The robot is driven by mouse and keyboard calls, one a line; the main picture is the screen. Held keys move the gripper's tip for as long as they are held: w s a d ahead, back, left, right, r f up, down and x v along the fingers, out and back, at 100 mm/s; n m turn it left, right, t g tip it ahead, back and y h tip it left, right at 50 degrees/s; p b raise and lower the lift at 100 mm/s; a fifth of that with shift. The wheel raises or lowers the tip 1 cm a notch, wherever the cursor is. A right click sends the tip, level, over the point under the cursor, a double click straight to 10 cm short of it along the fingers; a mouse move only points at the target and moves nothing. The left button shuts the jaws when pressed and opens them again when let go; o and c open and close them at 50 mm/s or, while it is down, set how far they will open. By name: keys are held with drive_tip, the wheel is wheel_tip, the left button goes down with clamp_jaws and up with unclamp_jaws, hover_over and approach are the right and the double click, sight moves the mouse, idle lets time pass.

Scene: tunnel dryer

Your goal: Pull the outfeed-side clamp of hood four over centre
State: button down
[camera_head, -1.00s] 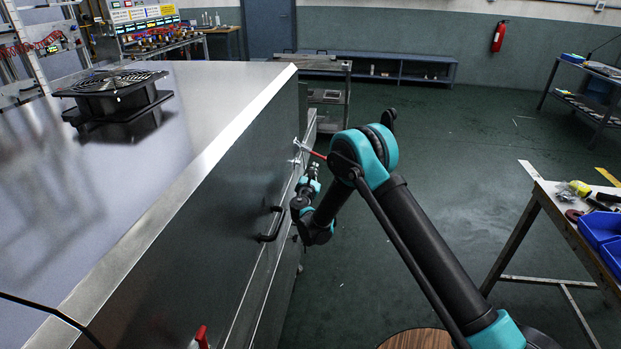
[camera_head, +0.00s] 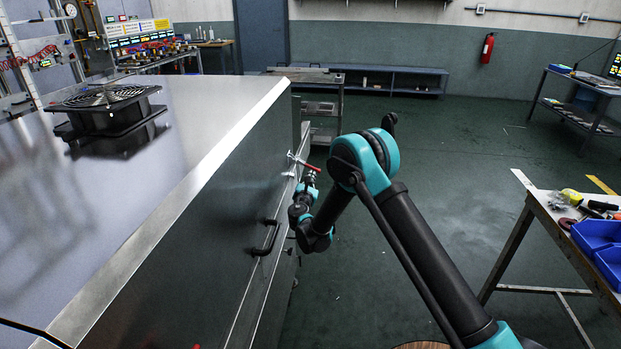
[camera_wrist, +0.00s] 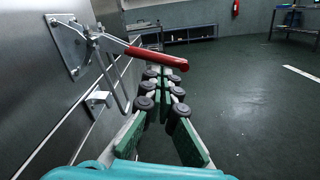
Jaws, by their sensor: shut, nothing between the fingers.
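The clamp (camera_wrist: 92,38) is fixed by a metal plate to the hood's steel side wall, at the left of the wrist view. Its red-gripped lever (camera_wrist: 157,57) sticks out from the wall across the front of my fingertips, and a wire loop hangs below the plate. In the head view the red lever (camera_head: 311,166) shows at the far end of the side wall. My gripper (camera_wrist: 164,74) is shut and empty, with its fingertips just under the lever in the picture. I cannot tell whether they touch it. In the head view my gripper (camera_head: 311,176) is small beside the wall.
A metal catch (camera_wrist: 98,99) sits on the wall below the clamp. A black handle (camera_head: 267,238) projects from the hood (camera_head: 215,215) nearer the camera. A fan unit (camera_head: 108,108) stands on top. A workbench (camera_head: 540,205) with blue bins is at right. Open floor lies between.

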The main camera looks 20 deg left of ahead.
drive_tip(key=shift+r, duration=0.15)
wheel_tip(320, 180, up, 11)
drive_tip(key=n, duration=1.4)
drive_tip(key=shift+a+g+y, duration=0.2)
drive_tip(key=shift+g+y, duration=0.1)
drive_tip(key=shift+y, duration=0.1)
drive_tip(key=shift+a, duration=0.1)
